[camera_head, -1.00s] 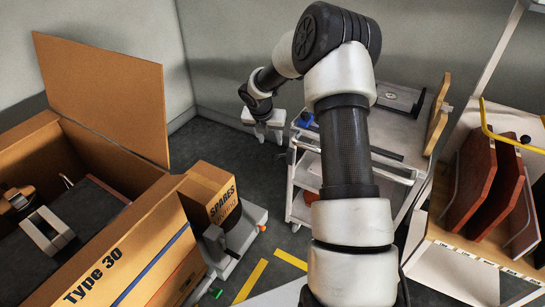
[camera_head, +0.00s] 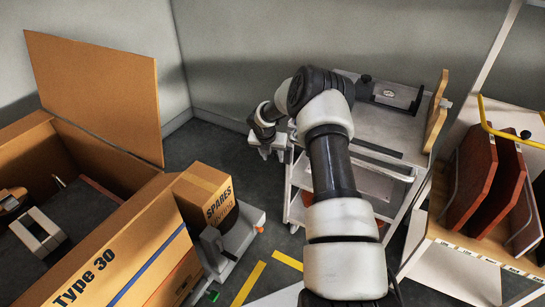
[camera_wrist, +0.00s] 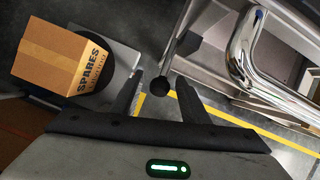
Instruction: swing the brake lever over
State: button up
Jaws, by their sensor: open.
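The brake lever seems to be the thin grey bar with a black ball knob (camera_wrist: 160,86) in the wrist view, at the side of the metal trolley (camera_wrist: 205,65). The knob shows between my gripper's two dark fingers (camera_wrist: 159,78), which are apart. I cannot tell how deep the knob lies between them, and neither finger clearly touches it. In the head view my gripper (camera_head: 266,150) hangs at the trolley's left end, and my arm hides part of the trolley (camera_head: 385,125). The lever cannot be made out there.
A SPARES carton (camera_head: 205,197) stands on a grey base (camera_head: 238,240) left of the trolley. A large open Type 30 box (camera_head: 110,270) is at the left. A rack with reddish-brown boards (camera_head: 470,185) stands at the right. The trolley's chrome handle (camera_wrist: 243,55) is close to my gripper's right.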

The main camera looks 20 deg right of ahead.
jog(key=shift+c, duration=0.3)
grip_shut()
